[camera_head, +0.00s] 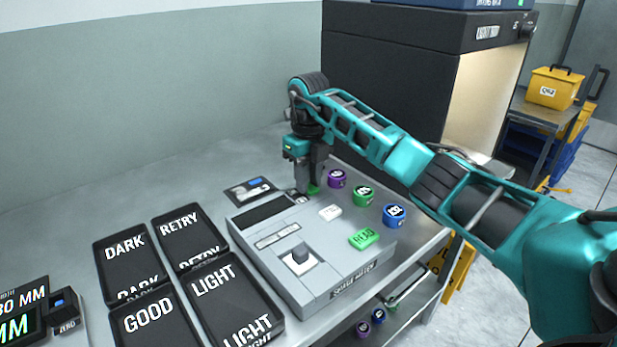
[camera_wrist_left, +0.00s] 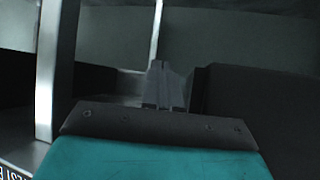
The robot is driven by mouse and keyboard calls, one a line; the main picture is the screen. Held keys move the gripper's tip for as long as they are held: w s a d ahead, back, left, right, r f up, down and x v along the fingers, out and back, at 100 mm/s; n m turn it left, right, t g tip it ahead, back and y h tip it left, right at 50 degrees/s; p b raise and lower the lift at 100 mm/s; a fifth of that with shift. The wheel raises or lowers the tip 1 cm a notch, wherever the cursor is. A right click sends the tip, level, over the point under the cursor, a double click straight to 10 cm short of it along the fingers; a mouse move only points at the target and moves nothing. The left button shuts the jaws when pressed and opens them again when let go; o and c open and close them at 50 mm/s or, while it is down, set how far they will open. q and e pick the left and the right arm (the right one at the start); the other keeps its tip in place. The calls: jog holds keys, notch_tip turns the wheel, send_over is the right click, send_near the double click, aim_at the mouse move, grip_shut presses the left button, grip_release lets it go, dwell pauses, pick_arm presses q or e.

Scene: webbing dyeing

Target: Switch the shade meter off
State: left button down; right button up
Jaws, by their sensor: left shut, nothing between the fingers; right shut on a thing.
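Black trays marked DARK (camera_head: 128,262), RETRY (camera_head: 186,232), GOOD (camera_head: 150,322) and LIGHT (camera_head: 232,295) lie left of the meter. Purple (camera_head: 337,178), green (camera_head: 363,195) and blue (camera_head: 394,215) round pieces stand behind it. A large black cabinet (camera_head: 390,85) stands behind.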

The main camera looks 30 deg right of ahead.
grip_shut()
jog(key=shift+d, duration=0.1)
jog(key=shift+s+t, duration=0.15)
jog(key=shift+t, duration=0.75)
jog(key=o, duration=0.8)
grip_release()
